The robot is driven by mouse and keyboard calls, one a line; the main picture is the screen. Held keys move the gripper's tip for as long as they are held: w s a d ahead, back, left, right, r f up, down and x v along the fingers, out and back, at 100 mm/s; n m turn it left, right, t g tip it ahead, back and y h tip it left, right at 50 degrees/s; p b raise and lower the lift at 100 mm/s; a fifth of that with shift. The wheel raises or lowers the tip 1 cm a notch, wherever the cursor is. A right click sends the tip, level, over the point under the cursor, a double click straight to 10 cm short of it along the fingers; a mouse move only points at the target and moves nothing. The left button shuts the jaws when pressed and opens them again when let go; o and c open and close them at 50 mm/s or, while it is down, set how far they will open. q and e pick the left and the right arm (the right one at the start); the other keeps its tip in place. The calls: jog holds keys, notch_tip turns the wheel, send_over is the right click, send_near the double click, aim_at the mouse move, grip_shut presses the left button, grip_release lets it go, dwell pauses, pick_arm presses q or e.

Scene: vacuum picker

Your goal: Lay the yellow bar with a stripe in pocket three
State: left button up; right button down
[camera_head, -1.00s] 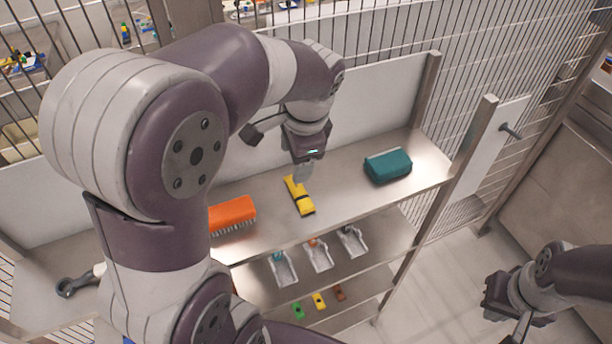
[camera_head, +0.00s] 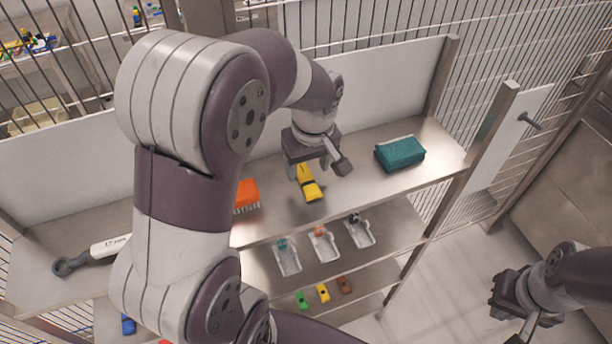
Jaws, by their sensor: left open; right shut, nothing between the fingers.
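The yellow bar (camera_head: 309,185) with a dark stripe lies on the top shelf (camera_head: 350,190). My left gripper (camera_head: 309,165) is open just above the bar's far end, its fingers spread to either side in this view; I cannot tell whether they touch it. Several pale trays hang or stand on the shelf below: a left one (camera_head: 288,262), a middle one (camera_head: 324,248) and a right one (camera_head: 360,235), with teal, orange and dark pieces at their far ends. No pocket number is readable. My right gripper (camera_head: 522,325) is at the lower right, away from the shelves, shut and empty.
A teal box (camera_head: 400,153) lies right of the bar, and an orange brush (camera_head: 248,194) left of it, partly behind my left arm. A spanner (camera_head: 85,257) lies at far left. Small green, yellow and brown pieces sit lowest. A post (camera_head: 470,160) bounds the right.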

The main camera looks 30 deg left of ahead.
aim_at(306, 179)
pick_arm(q)
jog(key=shift+a+f+p, duration=0.15)
jog(key=shift+f, duration=0.4)
jog(key=shift+a+f+p, duration=0.15)
jog(key=shift+f, duration=0.4)
jog(key=shift+w+f, duration=0.15)
jog(key=shift+f, duration=0.2)
grip_shut()
jog(key=shift+r, duration=0.1)
